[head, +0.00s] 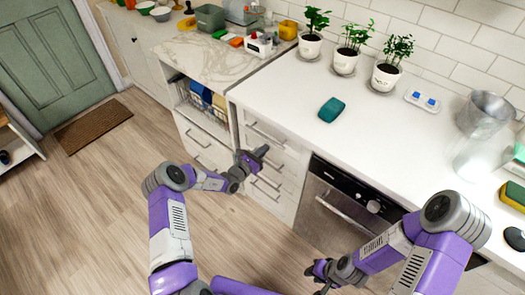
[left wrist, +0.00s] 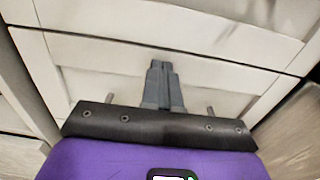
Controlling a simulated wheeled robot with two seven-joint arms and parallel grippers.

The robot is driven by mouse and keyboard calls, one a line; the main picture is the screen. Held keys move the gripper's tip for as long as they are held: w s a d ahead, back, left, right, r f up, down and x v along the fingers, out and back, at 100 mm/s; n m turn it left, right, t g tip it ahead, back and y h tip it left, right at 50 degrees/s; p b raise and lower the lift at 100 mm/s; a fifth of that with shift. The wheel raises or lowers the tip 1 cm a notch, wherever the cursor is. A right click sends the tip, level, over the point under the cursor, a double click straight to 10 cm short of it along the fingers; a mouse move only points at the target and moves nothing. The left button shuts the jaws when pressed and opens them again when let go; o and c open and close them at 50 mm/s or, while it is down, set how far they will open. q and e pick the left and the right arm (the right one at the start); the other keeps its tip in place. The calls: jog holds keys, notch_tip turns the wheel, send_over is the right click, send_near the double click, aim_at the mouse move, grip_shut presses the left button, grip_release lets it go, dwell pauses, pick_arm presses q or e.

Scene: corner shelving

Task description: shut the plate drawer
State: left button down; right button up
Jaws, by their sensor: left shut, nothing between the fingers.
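A stack of white drawers (head: 281,152) with bar handles stands below the white counter, left of the dishwasher. To its left, a wire rack (head: 188,98) with blue and yellow items, perhaps plates, shows under the marble counter. I cannot tell which front is the plate drawer or how far it stands out. My left gripper (head: 261,153) is in front of the white drawer stack and hides part of it. In the left wrist view its fingers (left wrist: 163,82) are shut and empty, against or close to a pale panelled front (left wrist: 110,70). My right gripper (head: 320,274) is low, before the dishwasher; its fingers are unclear.
The dishwasher (head: 335,205) has a bar handle. A doormat (head: 94,127) lies by the green door (head: 52,65). The wooden floor at left is clear.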

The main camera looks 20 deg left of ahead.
pick_arm(q)
jog(key=shift+s+r+p, duration=0.2)
jog(key=shift+r+p, duration=0.05)
jog(key=shift+p, duration=0.05)
jog(key=p+v, duration=0.3)
jog(key=v, duration=1)
jog(key=shift+s+a+f+p, duration=0.2)
jog(key=shift+s+f+p, duration=0.05)
jog(key=shift+s+p, duration=0.1)
jog(key=shift+d, duration=0.1)
jog(key=s+d+f+m+g+h, duration=0.2)
jog(key=s+d+m+g+h, duration=0.1)
jog(key=s+d+m+g, duration=0.35)
jog(key=s+d+f+m+g+h, duration=0.2)
jog(key=s+d+m+g, duration=0.2)
jog(key=s+d+g, duration=0.45)
jog(key=s+f+m+y, duration=0.1)
jog(key=s+m+y, duration=0.7)
jog(key=s+m, duration=0.4)
jog(key=m, duration=0.5)
jog(key=shift+s+f+m+g, duration=0.15)
jog(key=shift+s+m+g, duration=0.05)
jog(key=shift+m+g, duration=0.2)
